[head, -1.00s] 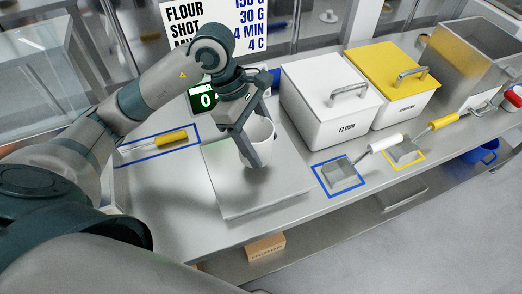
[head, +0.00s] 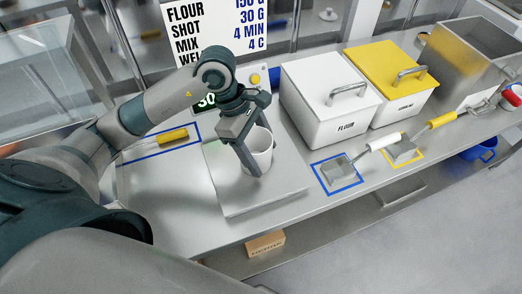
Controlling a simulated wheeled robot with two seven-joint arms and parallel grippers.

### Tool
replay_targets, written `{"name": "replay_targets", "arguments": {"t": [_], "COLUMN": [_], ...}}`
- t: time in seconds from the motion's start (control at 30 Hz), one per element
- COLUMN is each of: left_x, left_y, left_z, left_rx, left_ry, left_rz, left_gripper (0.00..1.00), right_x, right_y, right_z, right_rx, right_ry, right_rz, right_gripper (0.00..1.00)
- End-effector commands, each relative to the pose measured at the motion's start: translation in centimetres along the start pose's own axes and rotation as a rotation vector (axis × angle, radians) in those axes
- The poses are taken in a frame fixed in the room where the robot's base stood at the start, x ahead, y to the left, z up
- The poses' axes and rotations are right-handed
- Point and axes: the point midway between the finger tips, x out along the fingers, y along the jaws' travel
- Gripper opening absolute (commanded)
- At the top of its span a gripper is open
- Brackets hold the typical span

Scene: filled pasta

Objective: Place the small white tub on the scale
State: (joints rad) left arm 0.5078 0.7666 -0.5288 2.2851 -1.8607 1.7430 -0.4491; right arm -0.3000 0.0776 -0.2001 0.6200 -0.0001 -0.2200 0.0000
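The small white tub (head: 263,158) is upright over the plate of the scale (head: 225,187) and looks to rest on it. My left gripper (head: 256,150) reaches down over the tub, one finger along its near left side and the other toward its far side. It appears shut on the tub; the far finger's contact is mostly hidden. The scale's green-lit display (head: 207,101) stands behind, partly covered by my arm, and its digits seem to start with 30. My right gripper is not in view.
A white flour bin (head: 315,110) and a yellow-lidded bin (head: 390,82) stand right of the scale. Scoops lie on a blue-outlined (head: 338,172) and a yellow-outlined mat (head: 405,152). A yellow-handled tool (head: 172,136) lies at left. The scale's front plate is clear.

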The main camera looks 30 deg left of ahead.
Motion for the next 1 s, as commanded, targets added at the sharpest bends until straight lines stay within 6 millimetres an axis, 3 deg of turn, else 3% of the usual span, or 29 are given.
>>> {"name": "replay_targets", "arguments": {"t": [0.6,1.0], "left_x": [-0.7,-6.4], "left_y": [0.1,0.2], "left_z": [0.1,0.0], "left_rx": [0.000,0.000], "left_ry": [0.000,0.001], "left_rz": [0.003,0.006], "left_gripper": [0.79,0.79], "right_x": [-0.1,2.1], "right_y": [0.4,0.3], "right_z": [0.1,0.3], "right_rx": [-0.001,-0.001], "right_ry": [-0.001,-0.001], "right_rz": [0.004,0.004], "right_gripper": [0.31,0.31]}}
